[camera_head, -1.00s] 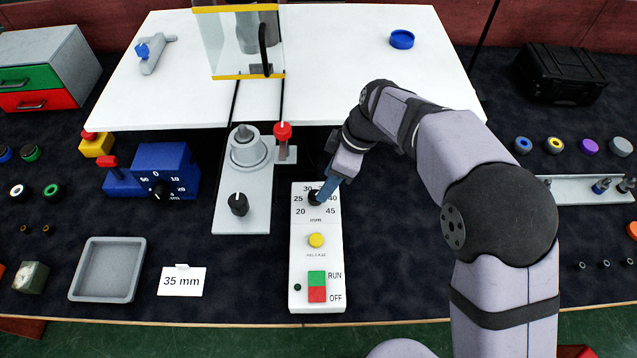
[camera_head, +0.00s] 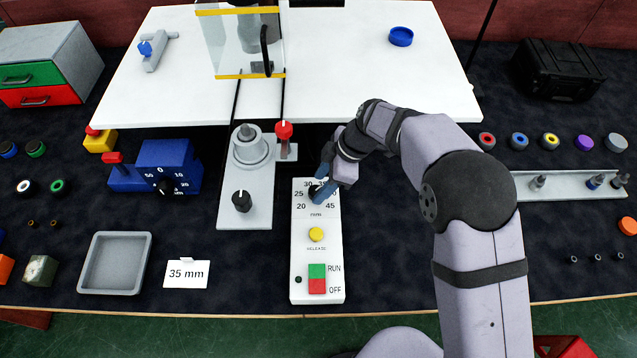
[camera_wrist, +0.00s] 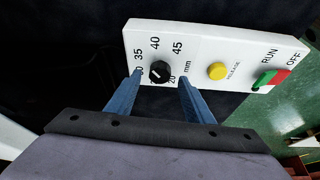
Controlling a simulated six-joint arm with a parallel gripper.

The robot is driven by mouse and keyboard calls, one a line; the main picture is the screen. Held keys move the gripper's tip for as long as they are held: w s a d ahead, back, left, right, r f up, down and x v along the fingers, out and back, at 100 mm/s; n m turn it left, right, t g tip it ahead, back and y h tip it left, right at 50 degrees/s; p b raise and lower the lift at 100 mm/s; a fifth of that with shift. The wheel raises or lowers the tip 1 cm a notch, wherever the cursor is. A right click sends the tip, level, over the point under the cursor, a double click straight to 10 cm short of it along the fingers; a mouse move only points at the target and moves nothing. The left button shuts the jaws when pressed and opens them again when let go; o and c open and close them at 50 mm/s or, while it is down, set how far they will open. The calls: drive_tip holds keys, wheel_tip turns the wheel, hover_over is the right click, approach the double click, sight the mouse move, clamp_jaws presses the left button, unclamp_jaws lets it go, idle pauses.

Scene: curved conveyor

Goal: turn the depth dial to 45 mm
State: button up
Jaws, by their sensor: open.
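The depth dial is a small black knob (camera_head: 314,192) on the upper part of a white control box (camera_head: 304,255). Numbers 20 to 45 and "mm" are printed around it. It also shows in the wrist view (camera_wrist: 159,72), where a white mark is on the knob; its exact reading is too small to tell. My gripper (camera_head: 323,188) is over the dial's right side in the head view and hides some numbers. In the wrist view my gripper (camera_wrist: 161,80) is open, with one blue finger on each side of the knob and gaps between. I cannot tell whether the fingertips reach down to its level.
The box also has a yellow release button (camera_head: 316,234) and a green and red RUN/OFF switch (camera_head: 317,278). A grey plate with another black knob (camera_head: 242,201) stands to the left. A card reading "35 mm" (camera_head: 187,273) stands beside a grey tray (camera_head: 112,264).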

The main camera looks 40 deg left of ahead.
drive_tip(key=shift+x, duration=1.05)
drive_tip(key=c, duration=1.1)
drive_tip(key=shift+o, duration=0.2)
